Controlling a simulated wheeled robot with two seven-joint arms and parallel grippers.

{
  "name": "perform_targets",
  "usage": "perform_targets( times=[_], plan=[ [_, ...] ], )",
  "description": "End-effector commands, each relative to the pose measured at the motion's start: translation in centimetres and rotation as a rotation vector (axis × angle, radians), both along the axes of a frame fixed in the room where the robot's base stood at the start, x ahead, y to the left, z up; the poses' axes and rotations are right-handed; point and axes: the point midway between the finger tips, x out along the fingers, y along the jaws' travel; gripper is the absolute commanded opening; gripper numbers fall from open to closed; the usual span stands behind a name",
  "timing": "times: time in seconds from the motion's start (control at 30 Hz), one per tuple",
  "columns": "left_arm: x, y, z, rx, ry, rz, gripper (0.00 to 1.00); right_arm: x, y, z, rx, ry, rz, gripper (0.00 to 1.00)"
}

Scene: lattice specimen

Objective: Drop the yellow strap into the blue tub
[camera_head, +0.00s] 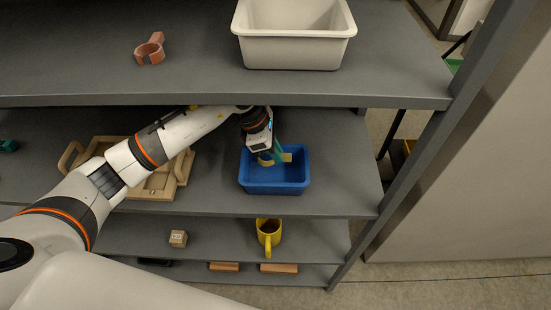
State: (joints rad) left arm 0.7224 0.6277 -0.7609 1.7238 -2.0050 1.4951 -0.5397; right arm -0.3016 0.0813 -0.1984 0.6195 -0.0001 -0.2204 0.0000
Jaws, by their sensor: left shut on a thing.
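The blue tub (274,188) stands on the middle shelf, right of centre. My left gripper (274,155) reaches in from the left and points down over the tub's opening. It is shut on the yellow strap (286,157), a small piece that shows on both sides of the teal fingers. The strap is at the tub's mouth, and I cannot tell whether it touches the tub. Part of the strap and the tub's far rim are hidden by the gripper. My right gripper is not in view.
A wooden tray (160,187) stands left of the tub, partly behind my left arm. The upper shelf (200,85) overhangs with a white bin (294,50) and a copper-coloured clamp-like piece (150,48).

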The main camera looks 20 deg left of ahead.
Motion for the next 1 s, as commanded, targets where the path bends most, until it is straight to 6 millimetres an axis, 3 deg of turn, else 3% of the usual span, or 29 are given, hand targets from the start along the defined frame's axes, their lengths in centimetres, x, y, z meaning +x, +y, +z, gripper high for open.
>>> perform_targets(
  times=[0.5,1.0],
  plan=[
    [-0.2,-0.1,-5.4,0.0,0.005,0.0,0.0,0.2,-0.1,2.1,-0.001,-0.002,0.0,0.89],
    [-0.2,-0.1,-6.5,0.001,0.001,-0.001,0.0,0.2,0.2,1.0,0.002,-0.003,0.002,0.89]
  ],
)
